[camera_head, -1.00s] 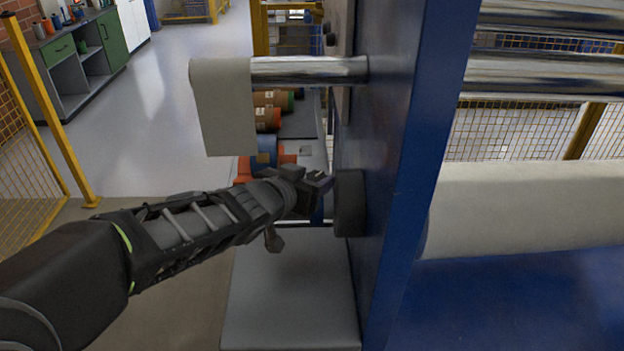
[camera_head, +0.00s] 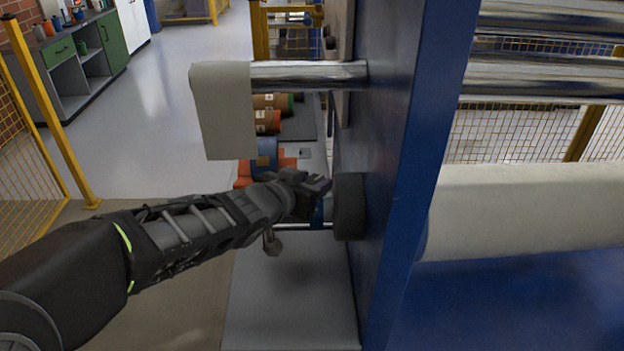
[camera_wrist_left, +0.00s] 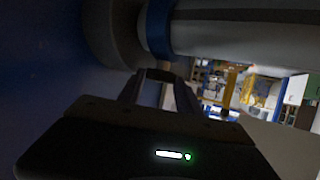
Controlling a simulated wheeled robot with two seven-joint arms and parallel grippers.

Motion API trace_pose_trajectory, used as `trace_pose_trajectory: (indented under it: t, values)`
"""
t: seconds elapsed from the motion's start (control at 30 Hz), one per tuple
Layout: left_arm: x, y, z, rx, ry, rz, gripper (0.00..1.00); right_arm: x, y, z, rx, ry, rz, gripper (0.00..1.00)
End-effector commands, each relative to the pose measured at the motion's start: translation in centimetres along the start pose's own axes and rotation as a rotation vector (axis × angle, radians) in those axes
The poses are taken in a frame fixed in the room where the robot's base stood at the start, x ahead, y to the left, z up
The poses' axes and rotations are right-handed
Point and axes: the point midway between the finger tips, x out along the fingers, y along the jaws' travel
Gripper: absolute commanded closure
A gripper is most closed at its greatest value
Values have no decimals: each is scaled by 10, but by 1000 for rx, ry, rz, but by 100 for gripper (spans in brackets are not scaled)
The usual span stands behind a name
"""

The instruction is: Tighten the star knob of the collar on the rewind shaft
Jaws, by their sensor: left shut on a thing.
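My left gripper (camera_head: 322,187) is beside the blue machine frame, in front of the black round hub (camera_head: 350,207). In the left wrist view my left gripper (camera_wrist_left: 155,80) has its fingertips shut on a small dark piece, the star knob (camera_wrist_left: 156,73), mostly hidden by the fingers and shadow. Right above it is the blue collar (camera_wrist_left: 158,30) around the thick grey rewind shaft (camera_wrist_left: 215,35). In the head view the arm hides most of the collar and shaft. My right gripper is not in view.
The blue frame wall (camera_head: 400,200) stands close on the right. A chrome roller (camera_head: 310,74) with a hanging pale web (camera_head: 225,110) is above my arm. A grey plate (camera_head: 290,295) lies below. Open floor (camera_head: 165,110) is at the left.

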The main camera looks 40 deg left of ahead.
Motion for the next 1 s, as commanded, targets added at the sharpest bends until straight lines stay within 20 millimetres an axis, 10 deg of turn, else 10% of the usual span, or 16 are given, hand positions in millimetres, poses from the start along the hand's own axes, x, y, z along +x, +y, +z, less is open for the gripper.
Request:
trace_pose_trajectory:
  t: [0.53, 1.0]
  values:
    - [-2, -5, -6, 99, -7, 241, 100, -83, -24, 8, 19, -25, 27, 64]
    - [4, -12, -1, 250, -2, 590, 100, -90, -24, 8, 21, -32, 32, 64]
